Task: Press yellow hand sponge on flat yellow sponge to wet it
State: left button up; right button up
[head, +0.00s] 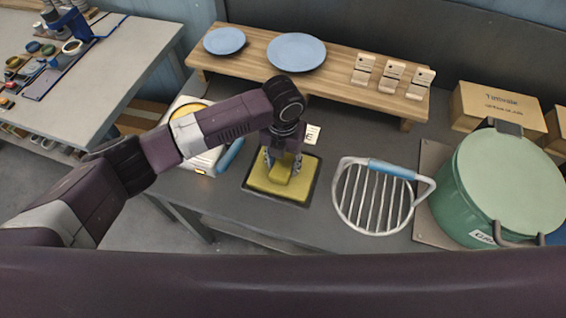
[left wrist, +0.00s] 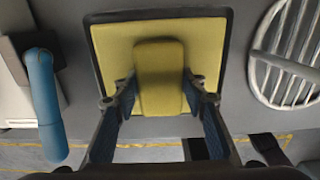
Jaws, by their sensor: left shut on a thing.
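The flat yellow sponge (head: 297,189) lies in a dark shallow tray (head: 249,190) on the grey table. The yellow hand sponge (head: 280,172) is over the middle of the flat sponge. My left gripper (head: 283,165) points down and is shut on the hand sponge. In the left wrist view the hand sponge (left wrist: 160,80) sits between the two fingers, with the flat sponge (left wrist: 110,45) behind it. I cannot tell whether the two sponges touch. My right gripper is not in view.
A round metal rack (head: 375,200) with a blue handle stands right of the tray, and a green lidded pot (head: 505,190) further right. A white device (head: 200,155) with a blue handle is at left. A wooden shelf (head: 340,80) with blue plates is behind.

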pick_arm(q)
jog(key=shift+s, duration=0.1)
dwell(0.4)
notch_tip(320, 180, up, 7)
jog(key=p, duration=0.6)
jog(key=shift+p, duration=0.3)
jog(key=shift+f, duration=0.1)
